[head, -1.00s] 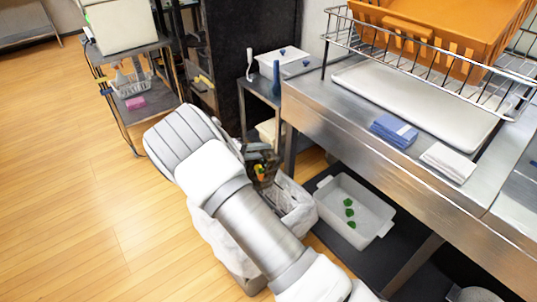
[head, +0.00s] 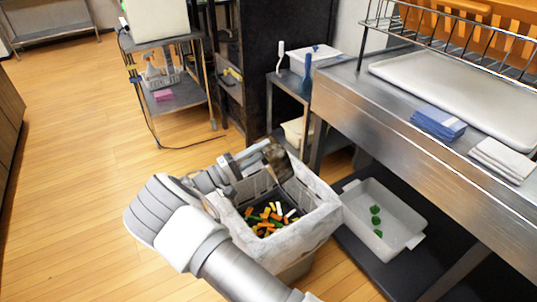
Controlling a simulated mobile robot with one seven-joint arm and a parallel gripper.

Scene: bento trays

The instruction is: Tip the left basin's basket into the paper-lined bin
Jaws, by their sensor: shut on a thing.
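My gripper (head: 250,158) is over the back of the paper-lined bin (head: 322,208), shut on the small brownish basket (head: 277,160). The basket is tipped on its side above the bin's far rim; I cannot see into it. Orange, green, yellow and white food pieces (head: 268,219) lie in the dark bottom of the bin. The white liner covers the rim and hangs down the outside. My arm hides the bin's front left. The left basin is not in view.
A white tub (head: 402,229) with green pieces stands on the low shelf right of the bin. Above it is a steel counter (head: 385,115) with blue cloths (head: 438,123) and white cloths (head: 503,158). A cart (head: 176,97) stands behind. Floor at left is clear.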

